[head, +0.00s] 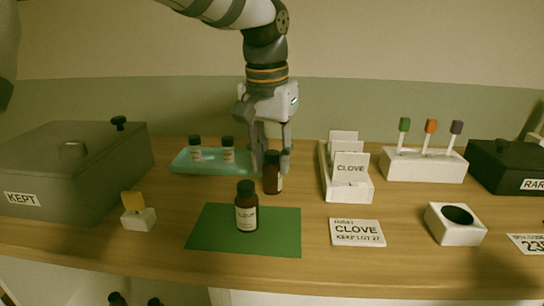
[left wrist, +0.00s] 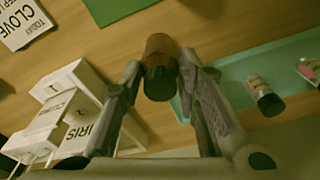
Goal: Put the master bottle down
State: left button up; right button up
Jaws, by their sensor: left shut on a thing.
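My left gripper (head: 271,163) points down, shut on a dark brown bottle (head: 272,182) with a black cap, which I take to be the master bottle. The bottle is upright, right of the teal tray and behind the green mat (head: 205,238). I cannot tell whether its base touches the table. In the left wrist view the bottle (left wrist: 159,60) sits between the fingertips (left wrist: 160,82), cap toward the camera. Another brown bottle (head: 247,212), labelled CLOVE, stands on the green mat. My right gripper is not in view.
The teal tray (head: 180,165) holds two small bottles (head: 228,151). A white card holder (head: 352,190) and a CLOVE card (head: 357,233) are to the right. A grey KEPT box (head: 70,170) is left; a white block with a round hole (head: 455,224) is right.

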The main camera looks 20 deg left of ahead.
pick_arm(q)
jog(key=shift+s, duration=0.1)
jog(key=shift+f, duration=0.15)
jog(key=o, duration=1.2)
jog(key=shift+c, duration=0.2)
